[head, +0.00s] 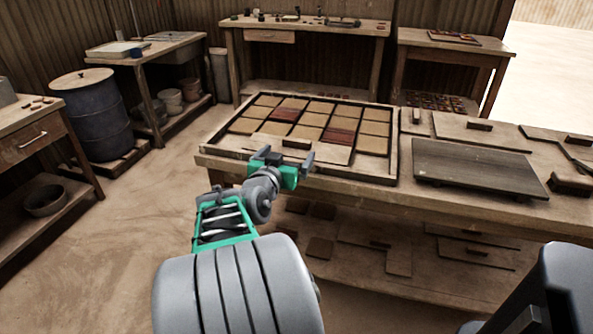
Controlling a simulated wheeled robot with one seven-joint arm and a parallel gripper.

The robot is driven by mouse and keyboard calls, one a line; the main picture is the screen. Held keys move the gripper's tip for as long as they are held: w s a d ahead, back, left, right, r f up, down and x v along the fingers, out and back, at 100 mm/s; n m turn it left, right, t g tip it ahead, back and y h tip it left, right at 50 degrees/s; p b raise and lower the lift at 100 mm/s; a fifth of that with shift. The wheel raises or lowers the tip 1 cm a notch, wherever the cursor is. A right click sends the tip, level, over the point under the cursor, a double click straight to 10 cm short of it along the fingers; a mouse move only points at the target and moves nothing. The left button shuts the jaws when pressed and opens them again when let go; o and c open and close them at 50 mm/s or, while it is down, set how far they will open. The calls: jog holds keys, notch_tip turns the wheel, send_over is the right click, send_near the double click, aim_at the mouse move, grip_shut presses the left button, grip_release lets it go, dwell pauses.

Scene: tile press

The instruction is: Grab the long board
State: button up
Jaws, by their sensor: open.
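A long pale wooden board (322,152) with a small dark block handle (297,143) on top lies across the near part of the tile tray (222,153). My gripper (285,158) is open and empty at the board's near side, close to its left half. I cannot tell whether the fingers touch the board. Other boards are on the table to the right: a dark flat board (475,169) and a pale board (455,128) with a block handle. The picture does not settle which one is called the long board.
The tray holds rows of tan and dark red tiles (341,136). A dark block (571,185) sits by the table's right side. Spare boards lie on the shelf below.

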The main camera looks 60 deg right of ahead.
aim_at(296, 140)
jog(key=x, duration=0.7)
jog(key=shift+w+d+r, duration=0.15)
jog(key=shift+w+d, duration=0.1)
jog(key=shift+d, duration=0.05)
jog(key=shift+c, duration=0.4)
jog(key=c, duration=1.5)
jog(key=shift+c, duration=0.6)
jog(key=shift+r, duration=0.15)
